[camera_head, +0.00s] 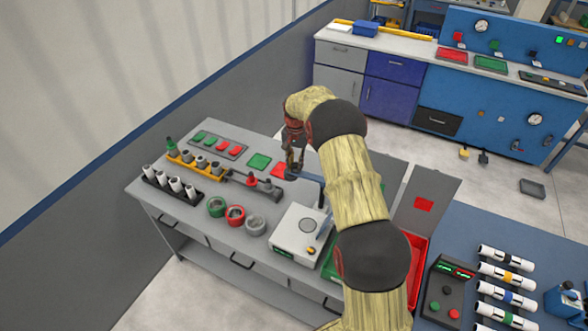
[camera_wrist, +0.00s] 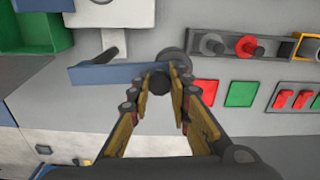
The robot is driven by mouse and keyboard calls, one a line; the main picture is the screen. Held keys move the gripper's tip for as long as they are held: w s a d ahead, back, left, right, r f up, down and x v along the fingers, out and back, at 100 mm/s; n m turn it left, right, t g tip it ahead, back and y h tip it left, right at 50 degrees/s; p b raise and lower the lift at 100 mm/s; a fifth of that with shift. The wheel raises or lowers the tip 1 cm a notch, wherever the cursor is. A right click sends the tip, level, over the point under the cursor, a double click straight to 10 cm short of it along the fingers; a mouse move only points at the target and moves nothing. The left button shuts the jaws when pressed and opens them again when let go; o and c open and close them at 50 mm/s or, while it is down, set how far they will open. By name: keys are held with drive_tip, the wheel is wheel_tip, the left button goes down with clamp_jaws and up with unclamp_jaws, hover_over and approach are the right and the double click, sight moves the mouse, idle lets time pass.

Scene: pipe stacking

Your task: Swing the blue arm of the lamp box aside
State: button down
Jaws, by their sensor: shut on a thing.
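The lamp box (camera_head: 298,236) is a pale box with a round dark disc on top, standing on the grey bench. Its blue arm (camera_head: 312,178) reaches out at the box's far side, toward my gripper (camera_head: 293,162). In the wrist view the blue arm (camera_wrist: 100,75) runs sideways, and its right end meets my gripper (camera_wrist: 160,76). My fingers are closed around a dark round knob (camera_wrist: 160,86) at that end. A grey disc (camera_wrist: 172,60) sits just behind the fingertips. Part of the white box top (camera_wrist: 113,14) shows at the wrist view's upper edge.
Red and green pads (camera_wrist: 241,93) lie flat beside my gripper. Three tape-like rings (camera_head: 235,216), a rack of white tubes (camera_head: 172,186) and a yellow fitting holder (camera_head: 196,165) stand left of the box. A red bin (camera_head: 417,262) stands to its right.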

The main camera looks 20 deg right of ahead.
drive_tip(key=shift+w+d+m, duration=0.35)
drive_tip(key=shift+d+m, duration=0.05)
drive_tip(key=shift+m, duration=0.1)
drive_tip(key=c, duration=1.6)
unclamp_jaws()
drive_tip(key=shift+c, duration=0.2)
wheel_tip(320, 180, up, 12)
